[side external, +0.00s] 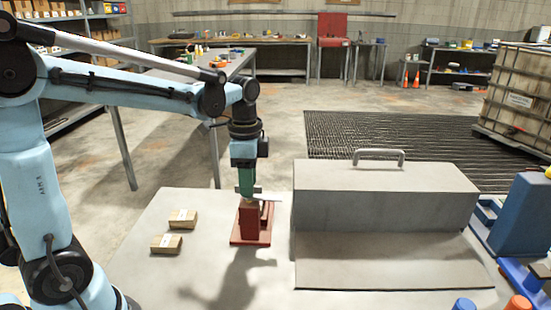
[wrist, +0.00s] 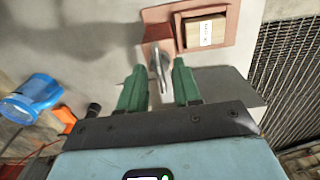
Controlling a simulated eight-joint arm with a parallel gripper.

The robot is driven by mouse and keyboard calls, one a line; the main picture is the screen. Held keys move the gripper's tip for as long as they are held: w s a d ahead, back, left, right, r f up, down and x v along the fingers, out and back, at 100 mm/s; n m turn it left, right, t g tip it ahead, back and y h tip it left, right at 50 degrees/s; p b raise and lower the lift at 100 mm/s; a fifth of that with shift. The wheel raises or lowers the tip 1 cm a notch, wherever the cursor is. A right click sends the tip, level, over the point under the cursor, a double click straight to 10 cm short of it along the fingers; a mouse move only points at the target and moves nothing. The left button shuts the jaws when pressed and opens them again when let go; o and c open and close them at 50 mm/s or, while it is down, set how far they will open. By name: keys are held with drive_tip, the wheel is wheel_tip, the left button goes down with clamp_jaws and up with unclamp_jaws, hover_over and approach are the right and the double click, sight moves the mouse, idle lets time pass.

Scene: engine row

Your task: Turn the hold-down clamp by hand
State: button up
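The hold-down clamp shows in the wrist view as a grey metal lever (wrist: 161,63) at the edge of a red base plate (wrist: 238,14). In the side external view its pale bar (side external: 268,196) sticks out to the right above the red fixture (side external: 250,224). My gripper (wrist: 157,75) has two green fingers, spread apart, with the lever showing in the gap between them. I cannot tell whether either finger touches it. In the side external view my gripper (side external: 245,188) points down right over the fixture and hides part of it. A labelled wooden block (wrist: 206,31) sits on the red plate.
Two small cardboard boxes (side external: 182,218) (side external: 166,243) lie on the table left of the fixture. A large grey box-shaped housing (side external: 385,192) with a top handle stands close on the right. Blue equipment (side external: 520,218) is at the far right.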

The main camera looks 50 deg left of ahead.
drive_tip(key=shift+f, duration=0.15)
clamp_jaws()
idle(1.4)
